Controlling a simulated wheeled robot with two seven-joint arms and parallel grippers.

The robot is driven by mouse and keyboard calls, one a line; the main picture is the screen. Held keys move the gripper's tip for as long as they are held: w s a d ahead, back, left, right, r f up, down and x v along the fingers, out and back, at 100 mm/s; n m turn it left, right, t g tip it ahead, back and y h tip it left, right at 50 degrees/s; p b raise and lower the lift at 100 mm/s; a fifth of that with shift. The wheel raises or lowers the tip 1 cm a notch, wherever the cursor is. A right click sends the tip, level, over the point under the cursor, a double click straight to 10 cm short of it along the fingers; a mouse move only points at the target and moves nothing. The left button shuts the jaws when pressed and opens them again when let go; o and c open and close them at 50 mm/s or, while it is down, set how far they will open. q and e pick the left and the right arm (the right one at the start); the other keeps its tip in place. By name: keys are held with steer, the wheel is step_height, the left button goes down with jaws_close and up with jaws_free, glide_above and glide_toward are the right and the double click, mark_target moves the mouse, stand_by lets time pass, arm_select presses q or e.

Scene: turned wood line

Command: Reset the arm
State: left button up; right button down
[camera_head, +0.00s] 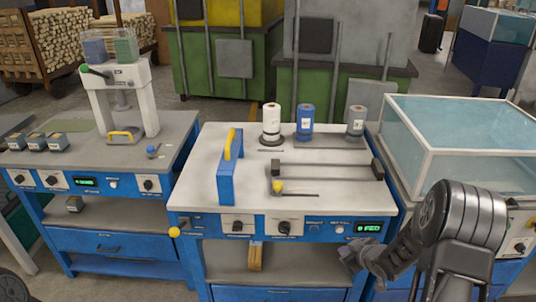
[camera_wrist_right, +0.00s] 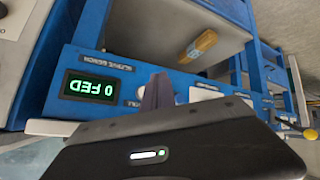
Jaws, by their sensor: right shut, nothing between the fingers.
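My right gripper (camera_head: 354,260) is in front of the middle bench's front panel, below the green "0 FED" display (camera_head: 369,228). It is shut and empty; its closed fingertips also show in the right wrist view (camera_wrist_right: 157,92), close to the panel beside the display. On the middle bench (camera_head: 200,190) stands a blue upright arm (camera_head: 232,175) with a yellow handle on top. A yellow-knobbed lever (camera_head: 279,187) stands near a dark rail. Another yellow knob (camera_head: 174,232) sticks out at the panel's left end. My left gripper is not in view.
A glass-topped case (camera_head: 460,130) is on the right. A white press (camera_head: 125,100) stands on the left bench. A wooden block (camera_wrist_right: 197,45) lies on the shelf below the panel.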

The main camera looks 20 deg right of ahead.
steer(key=s+a+f+m+g+y, duration=0.1)
steer(key=s+a+f+m+g, duration=0.15)
steer(key=s+a+f, duration=0.5)
steer(key=s+a+f+m+g+y, duration=0.1)
steer(key=s+a+f+m+g, duration=0.2)
steer(key=a, duration=0.7)
steer(key=s+a+f+g+y, duration=0.1)
steer(key=s+a+f, duration=0.1)
steer(key=s+a, duration=0.6)
steer(key=s+a+f+g+y, duration=0.1)
steer(key=s+a+f+g, duration=0.1)
steer(key=s+a, duration=0.6)
steer(key=shift+s+a+f, duration=0.15)
steer(key=shift+a+f, duration=0.3)
steer(key=shift+a, duration=0.5)
